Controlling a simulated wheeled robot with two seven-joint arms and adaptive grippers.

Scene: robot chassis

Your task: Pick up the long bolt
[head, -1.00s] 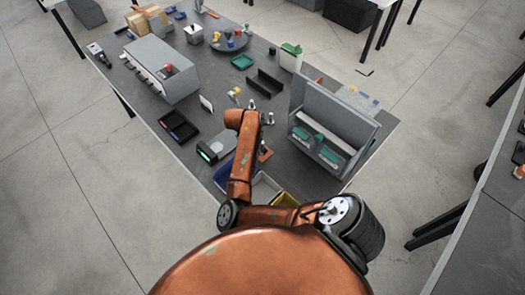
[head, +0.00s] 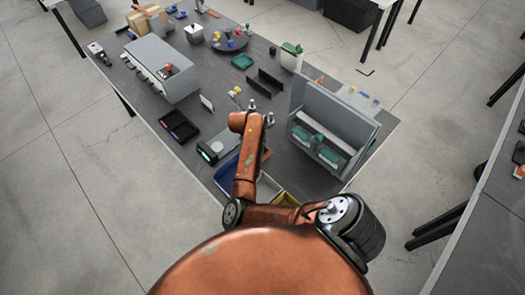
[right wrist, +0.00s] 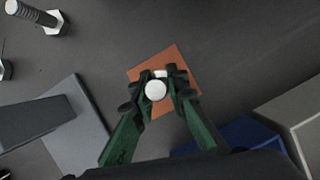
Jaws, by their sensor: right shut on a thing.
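In the right wrist view, my right gripper (right wrist: 155,95) has its green fingers closed around an upright bolt, which I take as the long bolt (right wrist: 155,89). I see the bolt almost end-on, as a pale round tip, so its length is hard to judge. An orange-brown square pad (right wrist: 146,69) lies beneath it. Whether the bolt touches the pad is unclear. In the head view, my right arm hides the fingers and the held bolt. My left gripper is not in view.
Two other bolts stand close by, one threaded with a hex head (right wrist: 38,14) and another at the left edge (right wrist: 5,70). A grey scale-like device (head: 220,143), a blue bin (head: 226,176) and a large grey rack (head: 333,125) surround the arm.

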